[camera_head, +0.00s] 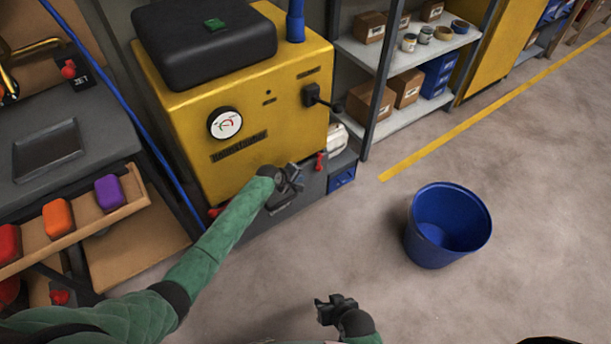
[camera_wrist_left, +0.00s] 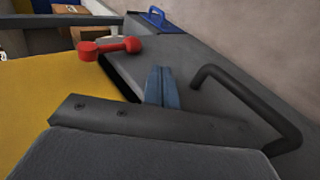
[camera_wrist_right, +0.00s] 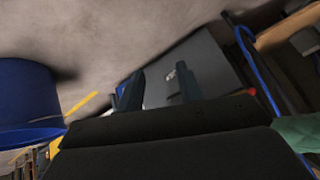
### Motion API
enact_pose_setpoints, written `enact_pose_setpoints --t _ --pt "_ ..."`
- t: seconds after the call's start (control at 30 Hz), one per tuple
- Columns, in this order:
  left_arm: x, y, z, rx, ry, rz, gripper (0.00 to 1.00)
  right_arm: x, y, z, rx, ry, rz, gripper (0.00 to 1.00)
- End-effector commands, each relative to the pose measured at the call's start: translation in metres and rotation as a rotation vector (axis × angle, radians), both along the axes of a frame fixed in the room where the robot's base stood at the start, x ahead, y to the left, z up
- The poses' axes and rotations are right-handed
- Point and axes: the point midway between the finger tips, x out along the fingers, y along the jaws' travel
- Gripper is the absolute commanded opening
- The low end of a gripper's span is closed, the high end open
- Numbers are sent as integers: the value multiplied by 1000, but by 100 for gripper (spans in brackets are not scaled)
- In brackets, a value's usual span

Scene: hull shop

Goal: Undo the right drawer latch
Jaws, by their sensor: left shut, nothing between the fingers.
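The right drawer latch (camera_head: 320,162) is a small red lever at the right end of the grey drawer front (camera_head: 305,200), below the yellow machine. It also shows in the left wrist view (camera_wrist_left: 110,46), ahead and to the left of my left fingers, lying across the drawer's top edge. My left gripper (camera_head: 293,177) is shut and empty, apart from the latch, beside the drawer's black bar handle (camera_wrist_left: 250,105). My right gripper (camera_head: 335,305) is open and empty above the floor, away from the drawer.
The yellow machine (camera_head: 235,85) stands above the drawer. A blue bin (camera_head: 440,235) stands on the floor to the right. A small blue box (camera_head: 342,178) sits just right of the drawer, near a shelf rack (camera_head: 400,120). Floor between drawer and bin is clear.

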Motion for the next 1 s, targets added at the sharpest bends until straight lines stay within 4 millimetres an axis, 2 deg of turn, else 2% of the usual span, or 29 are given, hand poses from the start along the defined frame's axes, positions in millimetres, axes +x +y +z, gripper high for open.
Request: enact_pose_setpoints --t 0.1,0.3,0.7,0.73,0.9,1.0 --pt "-13 13 11 -1 0 1 0 1 0 8 1 4 2 36" --pt "-26 26 23 -1 1 0 0 -1 1 11 -1 13 5 36" --pt "-29 30 27 -1 0 1 0 0 1 14 0 14 5 36" --pt "-29 30 27 -1 0 1 0 0 1 14 0 13 5 34" --pt "-30 24 26 0 -38 -8 0 9 -1 6 -25 -8 13 1" --pt "-31 11 29 0 -123 -24 0 22 -2 -7 -72 -42 33 0"
